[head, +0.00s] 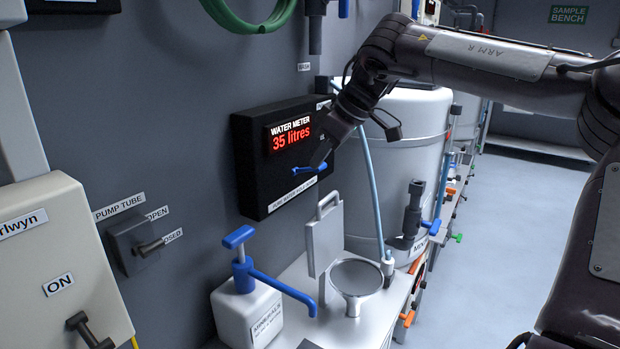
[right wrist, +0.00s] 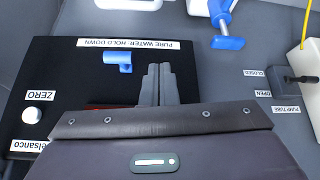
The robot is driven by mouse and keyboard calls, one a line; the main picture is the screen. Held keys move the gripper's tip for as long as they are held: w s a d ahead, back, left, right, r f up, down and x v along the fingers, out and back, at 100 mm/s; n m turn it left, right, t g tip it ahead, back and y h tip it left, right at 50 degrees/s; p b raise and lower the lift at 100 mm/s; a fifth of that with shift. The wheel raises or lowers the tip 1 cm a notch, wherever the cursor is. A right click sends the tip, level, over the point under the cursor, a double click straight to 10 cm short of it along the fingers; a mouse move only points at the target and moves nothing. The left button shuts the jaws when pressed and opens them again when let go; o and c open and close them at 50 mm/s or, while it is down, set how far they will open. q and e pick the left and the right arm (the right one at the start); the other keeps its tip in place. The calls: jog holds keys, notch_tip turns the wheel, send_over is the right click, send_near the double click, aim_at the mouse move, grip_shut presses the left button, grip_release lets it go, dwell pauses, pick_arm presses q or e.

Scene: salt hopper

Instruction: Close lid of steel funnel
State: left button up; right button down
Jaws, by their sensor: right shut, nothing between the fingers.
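The steel funnel (head: 355,277) stands on the white bench top at lower centre in the head view. Its lid (head: 324,240), a flat grey plate with a loop handle on top, stands upright at the funnel's left rear edge, so the mouth is uncovered. My right gripper (head: 321,156) is above and behind the lid, in front of the water meter, close to its blue lever (head: 310,169). In the right wrist view, the fingers (right wrist: 158,85) are together and empty, beside the blue lever (right wrist: 118,60). I cannot tell whether they touch it. My left gripper is not seen.
The black water meter (head: 292,150) reads 35 litres. A white minerals bottle (head: 245,312) with a blue pump spout stands left of the funnel. A pale blue tube (head: 372,185) and a white tank (head: 400,150) are behind it. Open floor lies to the right.

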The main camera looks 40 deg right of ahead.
notch_tip(320, 180, down, 9)
jog(key=w+p, duration=0.1)
jog(key=p, duration=0.3)
jog(key=shift+p, duration=0.35)
jog(key=shift+f, duration=0.1)
